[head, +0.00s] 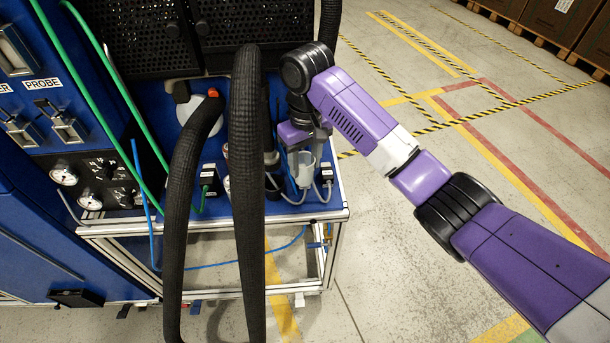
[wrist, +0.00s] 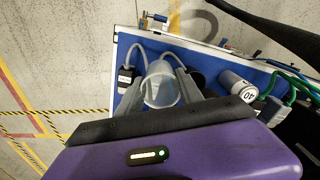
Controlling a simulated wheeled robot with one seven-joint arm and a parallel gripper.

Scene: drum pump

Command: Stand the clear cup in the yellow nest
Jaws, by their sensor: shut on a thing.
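The clear cup (wrist: 161,90) is between the two grey fingers of my gripper (wrist: 158,84) in the wrist view. My gripper is shut on the cup, over the blue deck (wrist: 208,62). In the head view my gripper (head: 303,157) points down at the right end of the deck, and the pale cup (head: 304,172) shows between its fingers. I cannot tell whether the cup's base touches the deck. I cannot make out the yellow nest in either view.
Two thick black hoses (head: 246,190) hang in front of the deck, left of my gripper. Open floor (head: 400,260) lies right of the cart.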

